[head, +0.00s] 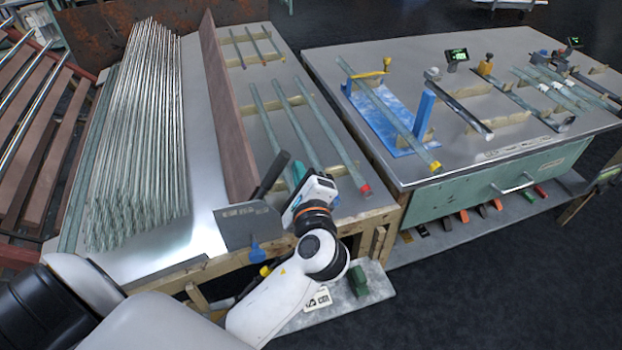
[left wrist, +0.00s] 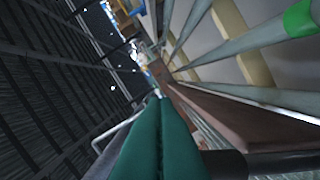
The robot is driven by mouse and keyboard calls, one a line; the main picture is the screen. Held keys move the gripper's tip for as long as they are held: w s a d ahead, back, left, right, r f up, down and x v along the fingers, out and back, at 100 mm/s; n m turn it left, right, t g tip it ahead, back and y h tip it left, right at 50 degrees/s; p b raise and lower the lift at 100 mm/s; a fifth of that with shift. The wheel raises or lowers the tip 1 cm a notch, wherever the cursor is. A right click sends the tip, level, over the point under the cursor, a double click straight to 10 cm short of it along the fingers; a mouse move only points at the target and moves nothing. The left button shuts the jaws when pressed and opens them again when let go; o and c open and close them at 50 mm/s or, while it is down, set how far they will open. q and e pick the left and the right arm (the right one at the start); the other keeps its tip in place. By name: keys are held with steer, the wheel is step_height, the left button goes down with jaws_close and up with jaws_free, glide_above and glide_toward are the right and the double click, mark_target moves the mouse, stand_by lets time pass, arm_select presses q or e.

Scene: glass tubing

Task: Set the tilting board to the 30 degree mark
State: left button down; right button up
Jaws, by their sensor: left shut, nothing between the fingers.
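The long brown board (head: 226,110) stands tilted along the left table, and it also shows in the left wrist view (left wrist: 235,115). A grey plate (head: 245,226) is at its near end, its marks too small to read. A dark bar handle (head: 271,174) sticks up at the plate, and a blue knob (head: 257,252) sits below it. My left gripper (head: 297,171) is close to the right of the handle; its green fingers (left wrist: 160,125) are shut and empty in the left wrist view. Whether they touch the handle I cannot tell. My right gripper is out of view.
Many glass tubes (head: 140,130) are piled left of the board. Several tubes (head: 287,112) lie on wooden strips to its right. A second table (head: 500,145) with tubes and a blue stand (head: 423,113) is farther right, across a narrow gap.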

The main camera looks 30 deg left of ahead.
arm_select(q)
steer(key=shift+s+a+r, duration=0.3)
steer(key=shift+s+r, duration=0.1)
steer(key=shift+s, duration=0.25)
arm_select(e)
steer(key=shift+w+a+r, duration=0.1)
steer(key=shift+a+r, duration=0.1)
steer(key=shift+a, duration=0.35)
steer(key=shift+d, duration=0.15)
arm_select(q)
steer(key=shift+s+a+r+p, duration=0.4)
steer(key=shift+s+r+p, duration=0.1)
steer(key=shift+p, duration=0.45)
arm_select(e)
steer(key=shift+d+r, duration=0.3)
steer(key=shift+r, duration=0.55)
arm_select(q)
steer(key=shift+f, duration=0.1)
